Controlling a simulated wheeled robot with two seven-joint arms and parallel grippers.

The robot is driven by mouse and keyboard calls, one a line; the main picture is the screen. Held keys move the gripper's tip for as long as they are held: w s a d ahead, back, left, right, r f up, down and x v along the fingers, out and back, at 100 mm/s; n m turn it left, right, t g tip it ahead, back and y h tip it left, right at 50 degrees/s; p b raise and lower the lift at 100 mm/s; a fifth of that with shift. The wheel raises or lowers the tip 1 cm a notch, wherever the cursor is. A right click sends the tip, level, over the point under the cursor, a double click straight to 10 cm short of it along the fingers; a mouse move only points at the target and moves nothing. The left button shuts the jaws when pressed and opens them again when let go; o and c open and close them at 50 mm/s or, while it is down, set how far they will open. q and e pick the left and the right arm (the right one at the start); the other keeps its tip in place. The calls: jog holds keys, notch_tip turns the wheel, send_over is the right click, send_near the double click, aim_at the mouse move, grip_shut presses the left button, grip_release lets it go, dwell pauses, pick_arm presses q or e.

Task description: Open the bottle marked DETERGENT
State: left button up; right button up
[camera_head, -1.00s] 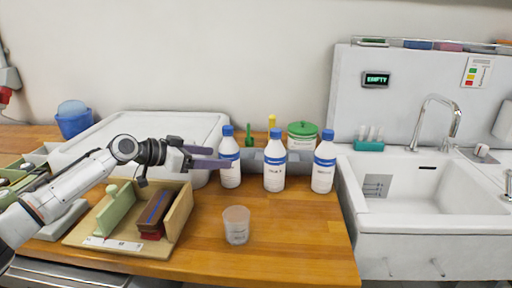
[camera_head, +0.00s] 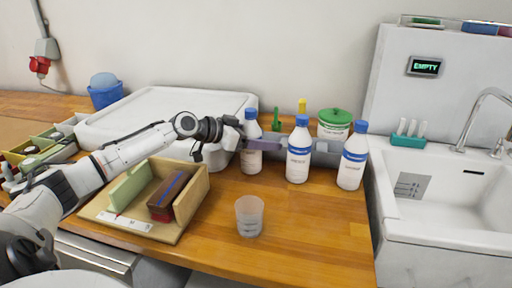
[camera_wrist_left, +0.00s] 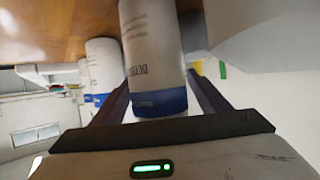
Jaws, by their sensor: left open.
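Three white bottles with blue caps stand upright on the wooden counter: a left one (camera_head: 251,162), a middle one (camera_head: 298,158) and a right one (camera_head: 351,164). My left gripper (camera_head: 250,143) is open at the upper part of the left bottle, with its fingers on either side. In the left wrist view this bottle (camera_wrist_left: 150,50) sits between the open fingers (camera_wrist_left: 160,95). Its label, partly readable, begins with "DE", and a blue band (camera_wrist_left: 158,103) is near the gripper. Its cap is hidden there. I cannot tell whether the fingers touch it. My right gripper is out of view.
A clear cup (camera_head: 249,216) stands in front of the bottles. A wooden tray (camera_head: 196,202) with a brown block is below my left arm. A white bin (camera_head: 130,110), a green-lidded tub (camera_head: 335,122) and a grey bin (camera_head: 270,146) are behind. A sink (camera_head: 445,190) is right.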

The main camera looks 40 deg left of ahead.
pick_arm(q)
jog(key=shift+r, duration=0.15)
jog(key=shift+s, duration=0.1)
jog(key=shift+c, duration=1.4)
jog(key=shift+r, duration=0.15)
jog(key=c, duration=1.1)
jog(key=shift+r, duration=0.1)
notch_tip(320, 180, up, 10)
